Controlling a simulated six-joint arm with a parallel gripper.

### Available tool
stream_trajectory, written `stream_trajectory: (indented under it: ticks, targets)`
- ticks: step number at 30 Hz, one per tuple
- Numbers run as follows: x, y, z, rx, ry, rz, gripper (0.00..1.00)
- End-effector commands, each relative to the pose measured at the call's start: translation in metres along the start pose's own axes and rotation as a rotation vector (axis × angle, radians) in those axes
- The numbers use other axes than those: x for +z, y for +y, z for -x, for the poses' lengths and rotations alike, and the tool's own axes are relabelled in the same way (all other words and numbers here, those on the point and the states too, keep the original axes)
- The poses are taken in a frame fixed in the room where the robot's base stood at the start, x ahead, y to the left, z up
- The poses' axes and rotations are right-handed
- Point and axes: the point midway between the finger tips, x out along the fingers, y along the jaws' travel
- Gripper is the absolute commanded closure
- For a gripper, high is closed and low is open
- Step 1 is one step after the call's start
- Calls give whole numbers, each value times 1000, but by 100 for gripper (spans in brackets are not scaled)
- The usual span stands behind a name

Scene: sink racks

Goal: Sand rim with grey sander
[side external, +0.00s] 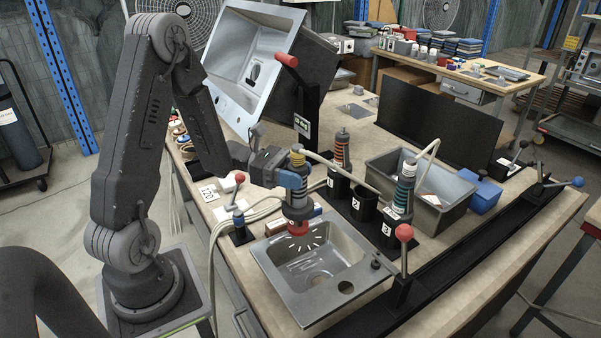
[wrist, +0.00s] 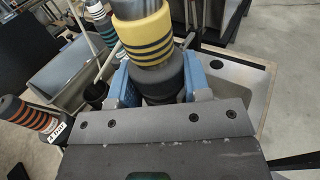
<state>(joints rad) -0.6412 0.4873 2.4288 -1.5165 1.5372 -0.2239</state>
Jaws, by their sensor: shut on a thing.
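A steel sink (side external: 325,262) lies flat on the bench, its basin open upward. My gripper (side external: 294,183) is shut on a sander with a dark grey body, a yellow-banded top (side external: 297,158) and a red pad (side external: 298,229) at its bottom. The sander is upright, with its pad at the sink's back rim; I cannot tell whether it presses on it. Short white marks show in the basin just below the pad. In the wrist view, the blue fingers (wrist: 165,88) grip the sander below its yellow-banded part (wrist: 143,35). The wrist view hides the pad.
An orange-banded tool (side external: 342,148) and a teal-banded tool (side external: 404,187) stand in dark holders right of the gripper. A red-knobbed clamp (side external: 402,258) stands at the sink's right. A grey bin (side external: 425,192) sits behind. A tilted sink (side external: 250,62) stands at the back left. Hoses cross the bench.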

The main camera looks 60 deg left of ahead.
Motion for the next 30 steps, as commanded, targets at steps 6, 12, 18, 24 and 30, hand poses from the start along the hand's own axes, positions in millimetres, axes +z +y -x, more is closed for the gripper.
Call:
stream_trajectory:
  ticks: [6,12,18,24,30]
  targets:
    - [0,-10,7,0,2,6,94]
    - [1,-14,10,0,-1,3,94]
    - [1,-20,14,1,-2,0,94]
    - [0,-28,19,1,-3,-1,94]
    - [11,-28,20,0,-3,-6,94]
